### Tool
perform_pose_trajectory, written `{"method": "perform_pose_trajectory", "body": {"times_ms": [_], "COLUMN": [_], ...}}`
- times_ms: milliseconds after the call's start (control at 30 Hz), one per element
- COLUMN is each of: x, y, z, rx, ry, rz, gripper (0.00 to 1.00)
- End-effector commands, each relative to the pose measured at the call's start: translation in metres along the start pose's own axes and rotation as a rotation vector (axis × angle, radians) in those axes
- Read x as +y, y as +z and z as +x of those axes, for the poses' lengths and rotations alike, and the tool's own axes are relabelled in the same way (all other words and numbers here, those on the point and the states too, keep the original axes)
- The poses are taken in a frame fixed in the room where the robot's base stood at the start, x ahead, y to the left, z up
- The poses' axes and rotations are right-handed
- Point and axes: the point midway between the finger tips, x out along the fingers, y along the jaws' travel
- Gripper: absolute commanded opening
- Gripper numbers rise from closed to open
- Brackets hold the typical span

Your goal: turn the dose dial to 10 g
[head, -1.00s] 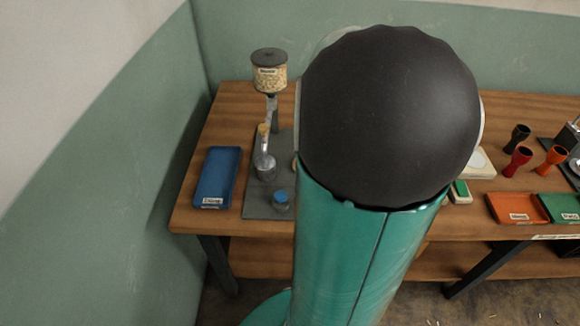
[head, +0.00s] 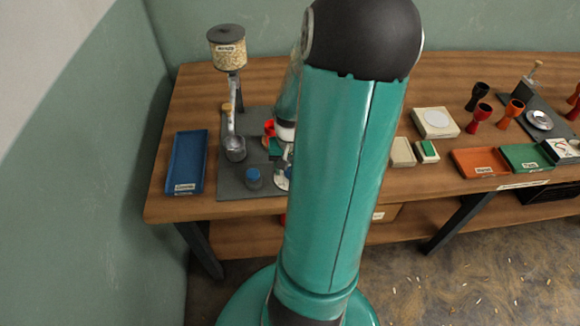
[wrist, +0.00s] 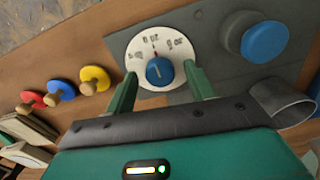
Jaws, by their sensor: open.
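The print is too small to read surely. My gripper (wrist: 161,80) is open, with one green finger on either side of the knob. I cannot tell whether either finger touches it. In the head view my arm hides most of the dial, and a white sliver of it (head: 282,178) shows beside the arm.
A large blue round button (wrist: 265,40) and a metal cup (wrist: 285,103) sit close right of the gripper. Red, blue and yellow discs (wrist: 95,78) with wooden knobs lie to the left. In the head view a hopper (head: 231,50) and blue tray (head: 186,160) stand at left.

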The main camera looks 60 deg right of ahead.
Motion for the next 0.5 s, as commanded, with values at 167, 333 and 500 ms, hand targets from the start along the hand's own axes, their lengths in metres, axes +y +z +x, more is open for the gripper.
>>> {"method": "perform_pose_trajectory", "body": {"times_ms": [167, 333, 500], "x": [-0.0002, -0.0001, -0.0001], "y": [-0.0001, -0.0001, -0.0002], "z": [0.0023, 0.0021, 0.0019], "rx": [0.001, 0.001, 0.001], "ry": [0.000, 0.000, 0.000], "rz": [-0.001, -0.001, -0.001], "gripper": [0.54, 0.42, 0.09]}}
